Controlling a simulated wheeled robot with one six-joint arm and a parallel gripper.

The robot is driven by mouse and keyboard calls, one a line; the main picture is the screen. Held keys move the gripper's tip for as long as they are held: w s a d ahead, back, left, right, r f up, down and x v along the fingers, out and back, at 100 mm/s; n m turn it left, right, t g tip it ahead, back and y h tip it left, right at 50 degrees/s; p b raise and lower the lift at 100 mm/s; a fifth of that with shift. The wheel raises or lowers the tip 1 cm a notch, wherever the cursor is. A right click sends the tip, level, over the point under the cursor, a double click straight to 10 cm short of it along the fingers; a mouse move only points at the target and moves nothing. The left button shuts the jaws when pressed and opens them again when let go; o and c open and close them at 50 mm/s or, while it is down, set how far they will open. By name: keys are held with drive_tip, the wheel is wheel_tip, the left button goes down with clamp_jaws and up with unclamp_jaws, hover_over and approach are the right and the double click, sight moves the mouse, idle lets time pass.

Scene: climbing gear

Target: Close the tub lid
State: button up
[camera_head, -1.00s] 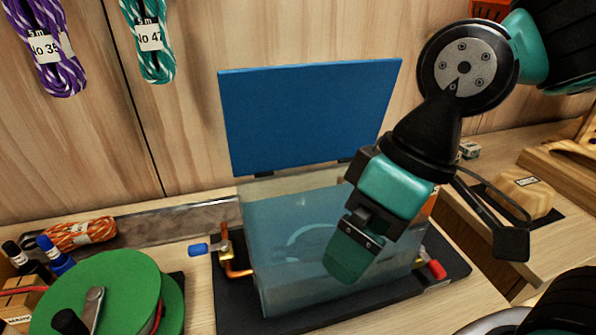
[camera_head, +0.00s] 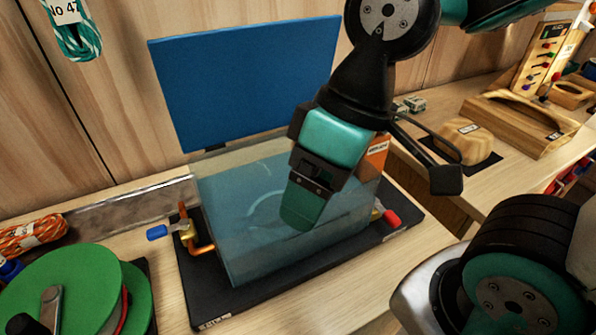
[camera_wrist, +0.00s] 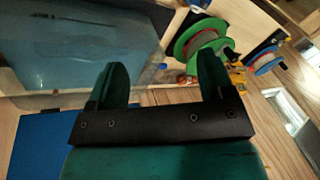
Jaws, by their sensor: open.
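The tub (camera_head: 290,235) is a translucent box holding bluish water, standing on a black mat. Its blue lid (camera_head: 245,80) stands up, open, along the tub's back edge. My gripper (camera_head: 301,208) points down in front of the tub in the head view and overlaps its front wall there. In the wrist view my gripper (camera_wrist: 165,85) shows two green fingers spread apart with nothing between them. The tub (camera_wrist: 75,45) fills the upper left of that view, and part of the blue lid (camera_wrist: 40,140) shows at lower left.
A blue-handled valve (camera_head: 158,232) with copper pipe is at the tub's left, a red-handled one (camera_head: 391,218) at its right. A green reel (camera_head: 70,290) stands at front left. Wooden blocks (camera_head: 465,143) lie on the right bench.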

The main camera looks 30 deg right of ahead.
drive_tip(key=shift+w+r, duration=0.1)
drive_tip(key=c, duration=0.6)
drive_tip(key=w+d+r+m+h+p, duration=0.1)
drive_tip(key=w+r+m+h+p, duration=0.1)
drive_tip(key=w+r+m+p, duration=0.85)
drive_tip(key=w+d+r+m+h+p, duration=0.2)
drive_tip(key=w+r+m+p, duration=0.1)
drive_tip(key=w+r+m, duration=1.55)
drive_tip(key=w+f+n, duration=0.1)
drive_tip(key=f, duration=0.5)
drive_tip(key=w+f+n+b, duration=0.1)
drive_tip(key=f, duration=0.5)
drive_tip(key=w+f+n+b, duration=0.1)
drive_tip(key=f, duration=0.6)
drive_tip(key=shift+a+f+n, duration=0.1)
drive_tip(key=shift+a+n, duration=0.05)
drive_tip(key=shift+n, duration=0.25)
drive_tip(key=shift+c, duration=0.3)
clamp_jaws()
